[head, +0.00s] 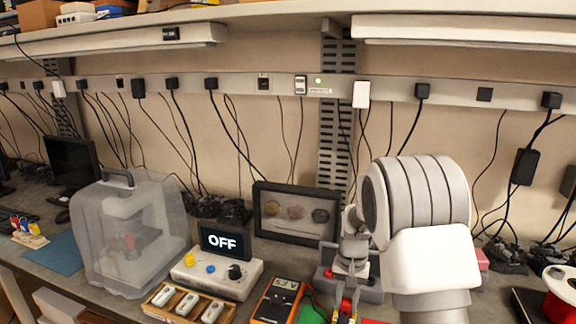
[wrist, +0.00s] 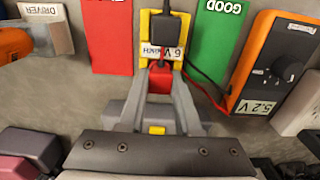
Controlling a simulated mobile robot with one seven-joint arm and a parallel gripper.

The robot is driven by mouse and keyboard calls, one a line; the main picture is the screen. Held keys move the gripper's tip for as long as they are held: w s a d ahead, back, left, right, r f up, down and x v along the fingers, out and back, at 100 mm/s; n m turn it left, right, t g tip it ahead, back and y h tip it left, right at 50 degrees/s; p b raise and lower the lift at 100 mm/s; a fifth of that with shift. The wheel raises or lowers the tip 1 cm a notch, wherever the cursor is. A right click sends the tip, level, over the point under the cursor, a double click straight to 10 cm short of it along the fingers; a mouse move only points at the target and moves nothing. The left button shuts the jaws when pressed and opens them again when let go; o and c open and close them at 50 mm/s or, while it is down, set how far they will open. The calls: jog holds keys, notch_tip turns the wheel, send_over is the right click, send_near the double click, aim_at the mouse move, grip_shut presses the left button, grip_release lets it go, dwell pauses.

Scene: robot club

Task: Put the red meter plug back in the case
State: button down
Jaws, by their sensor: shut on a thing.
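My gripper (wrist: 159,90) points down at the bench and is shut on the red meter plug (wrist: 160,77). The plug sits between the fingertips, right beside a yellow block (wrist: 145,27) with a black plug on it and a label reading 6 V. I cannot tell whether the red plug touches the block. The orange meter (wrist: 271,62) reads 5.2 V; it also shows in the head view (head: 277,301), left of my gripper (head: 345,305). A grey open case (head: 370,291) appears behind my gripper in the head view, partly hidden by my arm.
A red mat (wrist: 107,35) and a green mat (wrist: 215,40) marked GOOD flank the yellow block. Thin leads run near the meter. A wooden tray (head: 160,314), a control box (head: 190,278) with an OFF screen, a stone frame (head: 262,228) and a translucent cover (head: 100,235) crowd the left.

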aim_at(347, 301)
jog(key=shift+r+p, duration=0.85)
jog(key=shift+r, duration=0.4)
dwell(0.4)
jog(key=shift+r+p, duration=1.15)
jog(key=shift+r, duration=0.5)
